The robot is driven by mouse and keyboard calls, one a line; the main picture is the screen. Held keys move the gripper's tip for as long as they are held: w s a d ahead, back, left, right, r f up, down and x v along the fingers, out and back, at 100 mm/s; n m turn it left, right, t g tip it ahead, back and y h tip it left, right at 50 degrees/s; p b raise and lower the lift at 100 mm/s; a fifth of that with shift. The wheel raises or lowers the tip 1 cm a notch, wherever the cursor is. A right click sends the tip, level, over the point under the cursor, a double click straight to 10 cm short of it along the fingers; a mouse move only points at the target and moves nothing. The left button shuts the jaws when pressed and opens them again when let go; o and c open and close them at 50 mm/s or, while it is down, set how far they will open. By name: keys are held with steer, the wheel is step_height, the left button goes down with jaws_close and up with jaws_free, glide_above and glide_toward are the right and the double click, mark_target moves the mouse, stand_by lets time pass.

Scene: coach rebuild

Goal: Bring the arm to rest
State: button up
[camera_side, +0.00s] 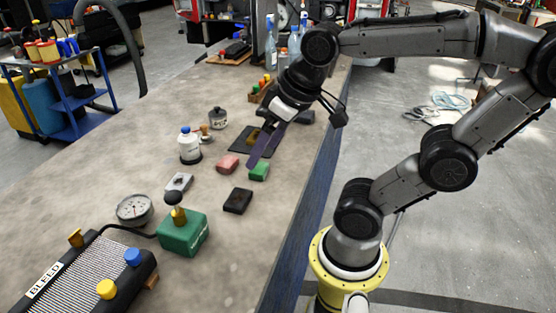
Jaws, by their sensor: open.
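My gripper (257,150) hangs over the workbench (215,278), pointing down and to the left from my arm. It is open, with no object seen between its fingers. A long purple-grey finger shows clearly; the other is hard to make out. The gripper is above the right part of a dark mat (240,142), close to a green block (259,172) and a red block (228,163). I cannot tell how high it is above the bench.
A radiator (80,278) labelled BLEED lies front left. Bottles (271,50) stand behind. Bare bench lies front right.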

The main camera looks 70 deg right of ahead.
steer(key=s, duration=0.1)
steer(key=s+a+f+n, duration=0.1)
steer(key=f+n, duration=0.1)
steer(key=shift+s+a+t, duration=0.3)
steer(key=shift+s, duration=0.1)
steer(key=shift+r, duration=0.1)
stand_by(1.5)
